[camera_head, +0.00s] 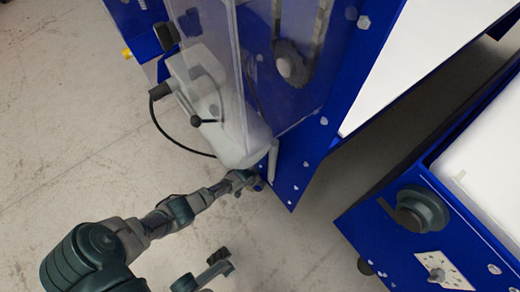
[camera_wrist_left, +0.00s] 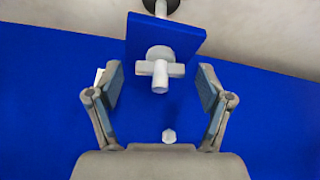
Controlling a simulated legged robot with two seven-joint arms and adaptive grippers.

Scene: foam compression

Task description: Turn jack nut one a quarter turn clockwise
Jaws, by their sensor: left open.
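My left gripper (camera_wrist_left: 160,88) is open, its two fingers standing apart on either side of a pale grey nut with side lugs and a round stem (camera_wrist_left: 160,72), which looks like the jack nut. The nut sits at a blue bracket plate (camera_wrist_left: 165,38) on the blue frame. I see no finger touching it. In the head view my left arm reaches from the lower left, and the left gripper (camera_head: 243,181) is at the lower corner of the blue machine frame (camera_head: 292,192); the nut cannot be made out there. A dark part at the bottom, likely my right gripper (camera_head: 205,272), is away from the machine.
A white hex bolt head (camera_wrist_left: 169,136) protrudes from the blue surface between the fingers. A dark round foot (camera_wrist_left: 160,4) is beyond the bracket. A clear guard (camera_head: 225,85) and a black cable (camera_head: 165,130) are above my left gripper. Another blue machine (camera_head: 375,230) stands right. Concrete floor (camera_head: 70,110) is clear.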

